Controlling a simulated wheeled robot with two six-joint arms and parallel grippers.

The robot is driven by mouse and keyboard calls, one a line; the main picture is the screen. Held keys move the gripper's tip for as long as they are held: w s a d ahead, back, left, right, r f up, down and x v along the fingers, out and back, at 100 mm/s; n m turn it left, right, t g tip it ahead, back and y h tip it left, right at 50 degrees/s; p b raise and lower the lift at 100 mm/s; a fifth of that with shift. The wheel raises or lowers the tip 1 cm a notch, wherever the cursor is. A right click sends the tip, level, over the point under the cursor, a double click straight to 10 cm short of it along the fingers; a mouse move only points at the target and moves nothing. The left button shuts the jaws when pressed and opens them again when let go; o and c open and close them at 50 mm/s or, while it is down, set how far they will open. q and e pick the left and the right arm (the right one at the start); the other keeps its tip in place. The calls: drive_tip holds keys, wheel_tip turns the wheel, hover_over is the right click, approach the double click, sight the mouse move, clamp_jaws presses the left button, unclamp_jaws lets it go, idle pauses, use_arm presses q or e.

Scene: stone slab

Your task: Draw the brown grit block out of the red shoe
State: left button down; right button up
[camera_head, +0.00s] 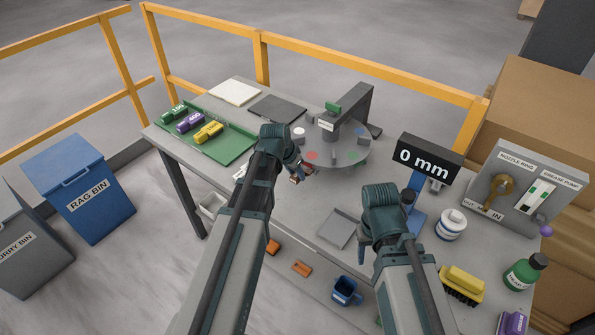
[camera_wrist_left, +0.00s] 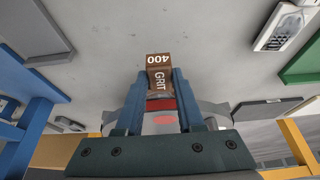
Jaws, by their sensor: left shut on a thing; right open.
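The brown block (camera_wrist_left: 159,72), marked "GRIT" and "400", is between the two fingers of my left gripper (camera_wrist_left: 160,88), which is shut on it. In the head view, my left gripper (camera_head: 296,174) is at the near left edge of the round grey turntable (camera_head: 345,157), with a little brown showing. A red band, seemingly the red shoe (camera_wrist_left: 160,104), shows just behind the block in the left wrist view. I cannot tell whether the block still sits in it. My right gripper (camera_head: 407,199) is open near the blue post; its fingers are mostly hidden.
A green tray (camera_head: 232,152) with several coloured blocks lies at the left. A "0 mm" display (camera_head: 428,157) stands on a blue post right of the turntable. A white jar (camera_head: 451,225), yellow brush (camera_head: 463,281) and green bottle (camera_head: 524,272) stand on the right.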

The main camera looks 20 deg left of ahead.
use_arm(q)
drive_tip(key=shift+s+a, duration=0.2)
drive_tip(key=shift+s, duration=0.4)
drive_tip(key=shift+s, duration=0.1)
drive_tip(key=shift+c, duration=2.2)
unclamp_jaws()
drive_tip(key=shift+r, duration=0.1)
use_arm(e)
drive_tip(key=shift+r, duration=0.1)
use_arm(q)
drive_tip(key=p+v, duration=1.2)
drive_tip(key=v, duration=0.1)
drive_tip(key=shift+r+p, duration=0.3)
drive_tip(key=shift+p, duration=0.1)
use_arm(e)
wheel_tip(320, 180, up, 12)
drive_tip(key=shift+r, duration=0.25)
